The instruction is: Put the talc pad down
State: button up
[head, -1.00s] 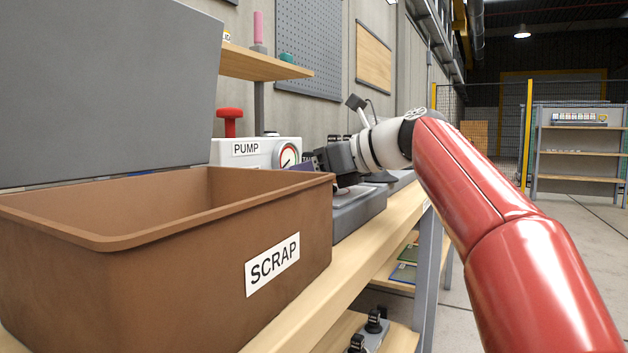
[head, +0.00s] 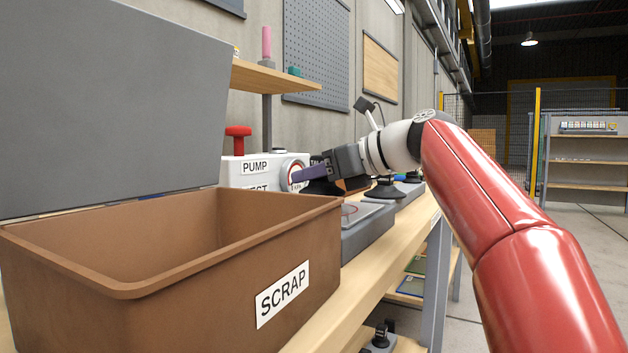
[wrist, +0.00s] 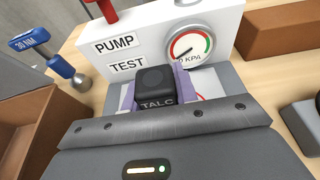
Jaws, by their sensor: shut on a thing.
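The talc pad is a dark block labelled TALC (wrist: 156,84), held between the purple fingers of my gripper (wrist: 155,92) in the wrist view. In the head view my gripper (head: 318,172) is left of the white wrist, over the bench beside the pump box. A dark face with part of the TALC lettering (head: 316,160) shows just behind the near finger. The pad's underside is hidden, so I cannot tell whether it touches anything.
The pump box (head: 262,170) with its gauge stands just behind the pad. A grey plate with a pale, red-marked top (head: 362,226) lies on the bench. The open brown SCRAP bin (head: 180,275) is in front. A blue-handled 30 NM tool (wrist: 38,38) is at the left.

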notch_tip(320, 180, up, 17)
jog(key=p, duration=1)
jog(key=shift+r, duration=0.15)
